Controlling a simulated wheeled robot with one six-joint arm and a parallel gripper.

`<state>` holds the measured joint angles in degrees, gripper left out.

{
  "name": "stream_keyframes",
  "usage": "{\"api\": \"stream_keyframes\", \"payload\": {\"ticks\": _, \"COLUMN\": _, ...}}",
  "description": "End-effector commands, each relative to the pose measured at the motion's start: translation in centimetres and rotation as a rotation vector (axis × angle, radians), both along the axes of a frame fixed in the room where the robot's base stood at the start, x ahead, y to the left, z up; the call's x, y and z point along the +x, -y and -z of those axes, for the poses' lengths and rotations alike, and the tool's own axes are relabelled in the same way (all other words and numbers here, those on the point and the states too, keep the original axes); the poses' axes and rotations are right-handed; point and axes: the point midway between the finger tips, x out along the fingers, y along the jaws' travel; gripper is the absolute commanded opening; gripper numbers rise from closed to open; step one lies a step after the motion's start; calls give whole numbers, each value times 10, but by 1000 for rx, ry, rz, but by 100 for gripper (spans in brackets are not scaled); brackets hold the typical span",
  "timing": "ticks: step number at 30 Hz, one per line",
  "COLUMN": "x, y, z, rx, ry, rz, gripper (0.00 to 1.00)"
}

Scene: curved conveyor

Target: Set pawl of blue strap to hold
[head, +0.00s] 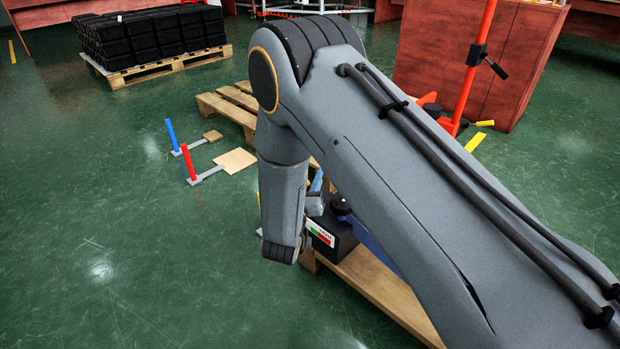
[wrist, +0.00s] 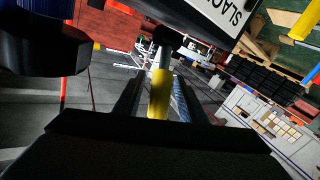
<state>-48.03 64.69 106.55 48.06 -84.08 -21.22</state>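In the wrist view a yellow handle (wrist: 160,92) with a dark upper end stands between the two dark fingers of my gripper (wrist: 158,94). Gaps show on both sides of it, so my gripper looks open around the handle. Above it is a dark housing with a white label (wrist: 222,12), partly cut off. A blue part (wrist: 42,9) over a dark round body is at the upper left; I cannot tell if it is the strap. In the head view a black box with a green, white and red label (head: 321,234) sits beside my wrist. Blue material (head: 372,246) shows behind it. The pawl cannot be made out.
In the head view the box rests on a wooden pallet (head: 385,291) partly behind my arm. A blue post (head: 171,135) and a red post (head: 188,162) stand at left. An orange upright (head: 476,75) stands at right.

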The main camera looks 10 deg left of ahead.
Motion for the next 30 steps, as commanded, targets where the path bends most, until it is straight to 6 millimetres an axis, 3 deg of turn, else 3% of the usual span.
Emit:
{"api": "stream_keyframes", "payload": {"ticks": 8, "x": 2, "y": 1, "z": -1, "rx": 0, "ry": 0, "rz": 1, "gripper": 36}}
{"api": "stream_keyframes", "payload": {"ticks": 12, "x": 2, "y": 1, "z": -1, "rx": 0, "ry": 0, "rz": 1, "gripper": 12}}
{"api": "stream_keyframes", "payload": {"ticks": 15, "x": 2, "y": 1, "z": -1, "rx": 0, "ry": 0, "rz": 1, "gripper": 0}}
{"api": "stream_keyframes", "payload": {"ticks": 30, "x": 5, "y": 4, "z": -4, "rx": 33, "ry": -56, "rz": 2, "gripper": 0}}
